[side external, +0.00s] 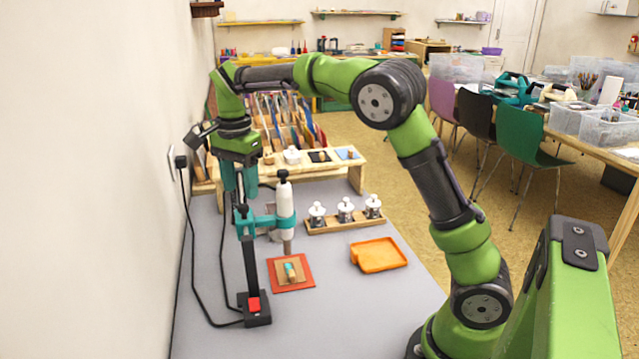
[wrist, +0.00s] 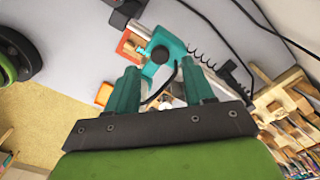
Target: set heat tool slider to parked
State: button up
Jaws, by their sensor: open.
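The heat tool (side external: 285,205), white with a black top and a metal nozzle, stands upright in a teal bracket (side external: 262,221) beside a black post (side external: 250,262). The post rises from a black base (side external: 258,318) with a red button. Which part is the slider is not clearly marked; the bracket sits near the top of the post. In the wrist view the teal bracket (wrist: 165,47) shows beyond the fingertips. My gripper (side external: 240,188) is open and empty, above and near the post top; its teal fingers also show in the wrist view (wrist: 160,68). Contact with the bracket cannot be told.
An orange-red mat (side external: 291,284) with a wooden block lies below the nozzle. An orange tray (side external: 379,255) and a wooden rack of jars (side external: 345,217) are to the right. A wooden shelf (side external: 320,165) stands behind. Black cables and the wall are close on the left.

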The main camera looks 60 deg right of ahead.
aim_at(243, 206)
jog(key=shift+f, duration=2.15)
jog(key=shift+c, duration=0.3)
grip_shut()
